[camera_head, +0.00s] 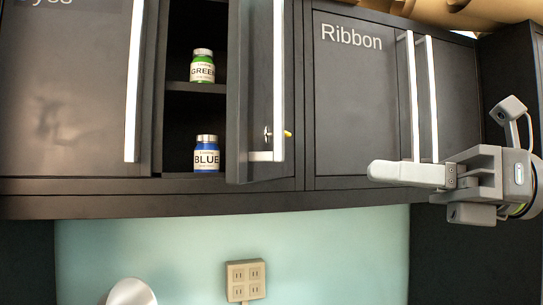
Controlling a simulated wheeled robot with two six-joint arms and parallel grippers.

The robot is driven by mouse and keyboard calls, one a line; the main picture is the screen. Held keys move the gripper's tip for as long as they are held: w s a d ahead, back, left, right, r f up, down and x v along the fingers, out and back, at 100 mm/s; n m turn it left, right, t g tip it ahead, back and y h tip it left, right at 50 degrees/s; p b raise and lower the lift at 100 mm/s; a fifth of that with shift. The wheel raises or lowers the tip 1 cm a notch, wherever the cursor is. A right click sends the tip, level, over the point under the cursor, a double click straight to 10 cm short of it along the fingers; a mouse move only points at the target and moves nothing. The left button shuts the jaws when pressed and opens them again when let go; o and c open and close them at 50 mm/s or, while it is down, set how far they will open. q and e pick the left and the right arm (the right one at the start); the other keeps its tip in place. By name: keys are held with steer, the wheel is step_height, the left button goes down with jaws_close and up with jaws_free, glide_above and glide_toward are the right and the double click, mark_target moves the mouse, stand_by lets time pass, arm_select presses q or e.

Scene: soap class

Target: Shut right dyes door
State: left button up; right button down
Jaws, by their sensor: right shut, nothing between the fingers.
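The right dyes door (243,92) is dark, with a long white handle (278,80), and stands partly open, swung outward. Behind its opening, a green dye jar (203,68) stands on the upper shelf and a blue dye jar (207,155) on the lower one. The left dyes door (70,95) looks shut. My right gripper (372,172) is shut and empty, pointing left in front of the lower edge of the Ribbon cabinet. It is to the right of the open door and apart from it.
The Ribbon cabinet (352,110) is shut, with two white vertical handles (412,95) sticking out near my right gripper. A wall socket (245,280) is on the pale teal wall below. A rounded white object (130,293) shows at the bottom left.

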steer(key=s+r+t+h, duration=0.2)
steer(key=p, duration=0.6)
glide_toward(246, 160)
steer(key=shift+n, duration=0.3)
steer(key=x, duration=0.4)
steer(key=shift+a, duration=0.4)
steer(key=shift+p+x, duration=0.45)
steer(key=shift+x, duration=0.6)
